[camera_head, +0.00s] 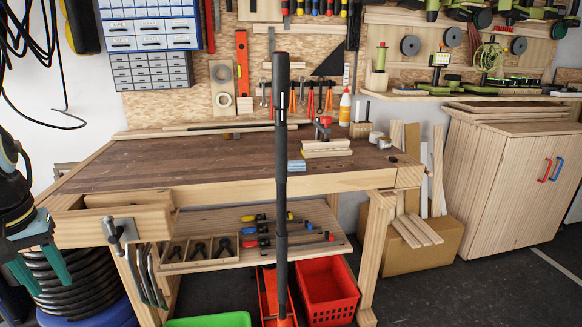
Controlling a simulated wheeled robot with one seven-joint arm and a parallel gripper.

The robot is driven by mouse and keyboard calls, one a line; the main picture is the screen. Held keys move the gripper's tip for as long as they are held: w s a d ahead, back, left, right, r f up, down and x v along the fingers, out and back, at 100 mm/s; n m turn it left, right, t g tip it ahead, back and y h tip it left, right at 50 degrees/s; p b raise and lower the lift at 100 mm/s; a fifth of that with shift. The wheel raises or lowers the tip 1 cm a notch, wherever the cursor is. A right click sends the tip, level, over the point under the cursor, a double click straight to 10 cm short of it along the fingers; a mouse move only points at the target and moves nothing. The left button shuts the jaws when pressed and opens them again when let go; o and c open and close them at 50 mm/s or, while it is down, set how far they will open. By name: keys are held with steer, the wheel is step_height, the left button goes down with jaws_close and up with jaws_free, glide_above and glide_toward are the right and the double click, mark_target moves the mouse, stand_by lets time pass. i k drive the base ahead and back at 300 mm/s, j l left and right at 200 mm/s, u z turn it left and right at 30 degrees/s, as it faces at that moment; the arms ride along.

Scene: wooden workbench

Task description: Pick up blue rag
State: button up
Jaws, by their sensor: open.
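A small blue, flat, folded-looking piece (296,165), which seems to be the blue rag, lies on the wooden workbench (220,165) near its middle. Its left end is partly hidden, and it is too small to see its folds. Just behind and right of it is a stack of light wooden pieces (326,147). My gripper (41,271) is at the far left edge of the view, with its teal fingers pointing down and apart. It is open, with nothing visible between the fingers, and far left of the blue piece, in front of the bench.
A red clamp (323,127) and a glue bottle (345,106) stand behind the stack. A vise (118,230) sticks out at the bench's left front. A lower shelf (220,255) holds tools. Red (328,288) and green (208,320) crates are below. The bench top's left half is mostly clear.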

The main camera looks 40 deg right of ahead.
mark_target(297, 166)
steer(key=z, duration=1.45)
steer(key=u, duration=0.45)
steer(key=l+u, duration=0.75)
steer(key=k+l+u, duration=0.15)
steer(key=l+u, duration=0.2)
steer(key=k+l, duration=0.15)
steer(key=l, duration=0.3)
steer(key=k+l+u, duration=0.15)
steer(key=l, duration=0.25)
steer(key=k+l, duration=0.2)
steer(key=l, duration=0.25)
steer(key=k+l+u, duration=0.15)
steer(key=l, duration=0.25)
steer(key=i, duration=0.95)
